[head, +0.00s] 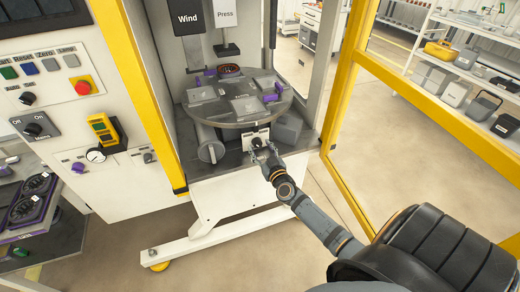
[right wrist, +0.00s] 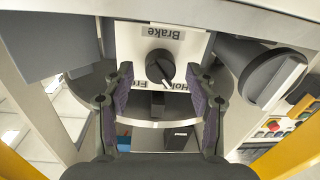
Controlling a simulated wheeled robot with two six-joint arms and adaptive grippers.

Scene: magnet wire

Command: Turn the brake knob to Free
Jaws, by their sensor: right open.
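The brake knob (right wrist: 160,67) is a round black knob on a white plate marked Brake. It also shows in the head view (head: 257,143), on the front of the machine under the round table. In the right wrist view its pale pointer mark is directed toward the Hold lettering (right wrist: 178,87); the Free lettering (right wrist: 136,84) is partly hidden by a finger. My right gripper (right wrist: 160,90) is open, with its two padded fingers on either side of the knob and a gap visible on each side. In the head view it (head: 265,156) is at the knob. My left gripper is not in view.
A grey cylinder handle (head: 210,151) sticks out beside the brake plate, and a grey block (head: 287,130) is on its other side. The round table (head: 237,112) above holds plates and purple parts. A yellow frame post (head: 350,60) stands at the right.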

